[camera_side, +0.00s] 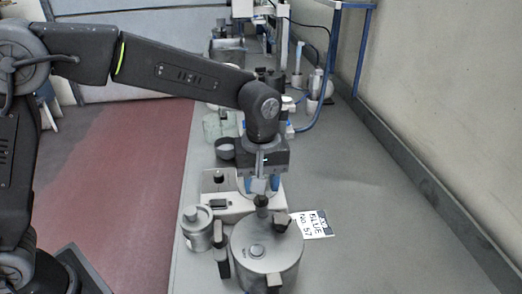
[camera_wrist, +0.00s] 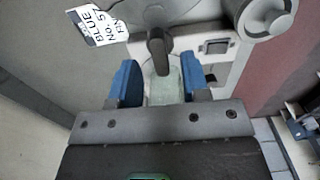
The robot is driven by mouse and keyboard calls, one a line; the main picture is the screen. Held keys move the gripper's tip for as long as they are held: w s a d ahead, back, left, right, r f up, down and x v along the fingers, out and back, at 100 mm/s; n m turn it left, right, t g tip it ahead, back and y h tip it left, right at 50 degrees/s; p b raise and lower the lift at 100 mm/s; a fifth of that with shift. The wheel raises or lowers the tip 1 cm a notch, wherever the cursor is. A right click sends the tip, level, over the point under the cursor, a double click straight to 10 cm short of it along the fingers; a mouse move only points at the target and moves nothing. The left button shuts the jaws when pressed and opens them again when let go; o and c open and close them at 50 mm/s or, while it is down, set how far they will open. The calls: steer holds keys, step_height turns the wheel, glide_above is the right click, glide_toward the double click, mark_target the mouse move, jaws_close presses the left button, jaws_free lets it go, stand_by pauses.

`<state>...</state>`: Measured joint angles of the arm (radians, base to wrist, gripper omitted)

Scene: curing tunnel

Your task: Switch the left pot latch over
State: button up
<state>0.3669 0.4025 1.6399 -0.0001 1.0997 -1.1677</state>
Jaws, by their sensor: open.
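A grey round pot (camera_side: 258,244) stands at the front of the bench in the side view, with dark latch-like parts at its left (camera_side: 222,262) and upper right (camera_side: 283,222). A black knob-ended lever (camera_side: 262,203) stands at its far edge; what looks like this lever (camera_wrist: 158,45) shows in the wrist view. I cannot tell which part is the left latch. My gripper (camera_side: 262,185) points down just above and behind the lever. In the wrist view its blue fingertips (camera_wrist: 160,82) are apart, with a pale translucent piece between them that I cannot identify. The lever lies beyond the fingertips.
A metal jar (camera_side: 196,232) stands left of the pot. A white base (camera_side: 240,208) with a dark switch lies behind it. A label card (camera_side: 316,225) lies to the right. A dark cup (camera_side: 225,148) and glassware stand farther back. The bench's right side is mostly clear.

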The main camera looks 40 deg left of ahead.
step_height(320, 180, up, 12)
stand_by(0.3)
steer(key=s+a+r+m+t, duration=0.2)
steer(key=s+a+m+t, duration=0.15)
steer(key=s+a, duration=0.6)
steer(key=s+a+f+m+t, duration=0.2)
steer(key=s+a+f+m, duration=0.3)
steer(key=s, duration=0.5)
steer(key=shift+s+a+f+m, duration=0.2)
steer(key=shift+a+f+m, duration=0.2)
steer(key=shift+a, duration=0.3)
